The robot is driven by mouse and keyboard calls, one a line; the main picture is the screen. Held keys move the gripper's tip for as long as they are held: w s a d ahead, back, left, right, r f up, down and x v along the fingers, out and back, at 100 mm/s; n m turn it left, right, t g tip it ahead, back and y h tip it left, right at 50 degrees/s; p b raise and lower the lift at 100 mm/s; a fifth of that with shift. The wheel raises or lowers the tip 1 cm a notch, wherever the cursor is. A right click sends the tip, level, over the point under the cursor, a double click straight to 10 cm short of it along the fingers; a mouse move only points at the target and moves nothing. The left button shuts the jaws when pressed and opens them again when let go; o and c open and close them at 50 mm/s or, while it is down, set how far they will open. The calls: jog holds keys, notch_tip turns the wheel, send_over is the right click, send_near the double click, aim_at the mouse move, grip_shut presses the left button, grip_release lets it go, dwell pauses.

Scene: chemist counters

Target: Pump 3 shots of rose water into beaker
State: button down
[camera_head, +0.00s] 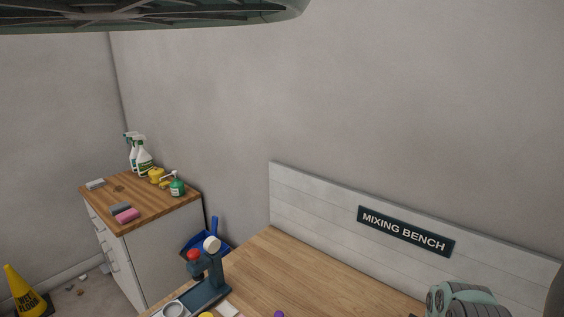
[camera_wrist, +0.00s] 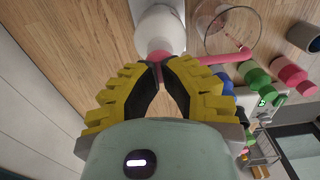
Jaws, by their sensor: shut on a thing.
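In the wrist view, a white bottle (camera_wrist: 158,28) with a pink pump head (camera_wrist: 163,53) stands on the wooden bench at the top middle; I take it for the rose water, though no label is readable. Its pink nozzle (camera_wrist: 213,58) points right, by the edge of a clear glass beaker (camera_wrist: 227,32). Red marks show on the beaker; whether it holds liquid I cannot tell. My gripper (camera_wrist: 160,62), with yellow and black fingers, is shut at the pump head, its fingertips together over the pink part and partly hiding it. The head view does not show the bottle or beaker.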

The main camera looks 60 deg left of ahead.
jog(key=shift+f+b, duration=0.45)
jog(key=shift+f, duration=0.1)
jog(key=shift+r, duration=0.25)
jog(key=shift+r+p, duration=1.15)
jog(key=shift+r, duration=1)
jog(key=shift+f, duration=0.2)
